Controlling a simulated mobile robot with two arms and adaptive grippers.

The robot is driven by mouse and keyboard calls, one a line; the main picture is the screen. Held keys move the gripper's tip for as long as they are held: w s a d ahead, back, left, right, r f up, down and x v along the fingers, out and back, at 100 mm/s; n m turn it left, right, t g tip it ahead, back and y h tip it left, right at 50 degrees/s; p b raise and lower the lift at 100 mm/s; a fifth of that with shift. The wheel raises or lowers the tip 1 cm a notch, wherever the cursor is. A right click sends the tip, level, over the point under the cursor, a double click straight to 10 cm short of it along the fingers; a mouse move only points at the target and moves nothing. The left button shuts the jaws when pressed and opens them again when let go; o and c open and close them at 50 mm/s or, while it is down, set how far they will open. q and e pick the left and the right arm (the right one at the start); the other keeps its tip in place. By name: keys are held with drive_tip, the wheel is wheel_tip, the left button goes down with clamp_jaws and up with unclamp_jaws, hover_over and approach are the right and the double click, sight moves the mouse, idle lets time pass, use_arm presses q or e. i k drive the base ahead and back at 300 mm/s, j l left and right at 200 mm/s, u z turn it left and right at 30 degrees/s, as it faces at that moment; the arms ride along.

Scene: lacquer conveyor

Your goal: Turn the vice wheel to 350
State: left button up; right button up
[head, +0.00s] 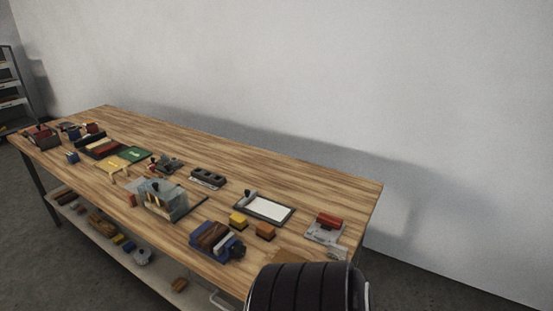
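A small blue device (213,243) with a brown block and a pale bar in it sits near the front edge of the wooden table, right of the middle. It may be the vice. A dark rounded part (238,250) at its right end may be its wheel. It is too small to read any number or mark on it. Neither of my grippers is in view.
The wooden table (255,165) has a clear back strip. Nearby are a clear box (165,200), a framed white sheet (264,208), yellow (238,219) and orange blocks (265,231), and a red-topped grey device (326,227). The near right corner is hidden.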

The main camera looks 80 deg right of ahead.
sight(240, 250)
drive_tip(key=i+z, duration=0.15)
drive_tip(key=z, duration=0.25)
drive_tip(key=i+l+z, duration=0.1)
drive_tip(key=z, duration=0.3)
drive_tip(key=i+z, duration=0.25)
drive_tip(key=z, duration=0.2)
drive_tip(key=i+j+z, duration=0.15)
drive_tip(key=z, duration=0.25)
drive_tip(key=i+j+z, duration=0.15)
drive_tip(key=z, duration=0.25)
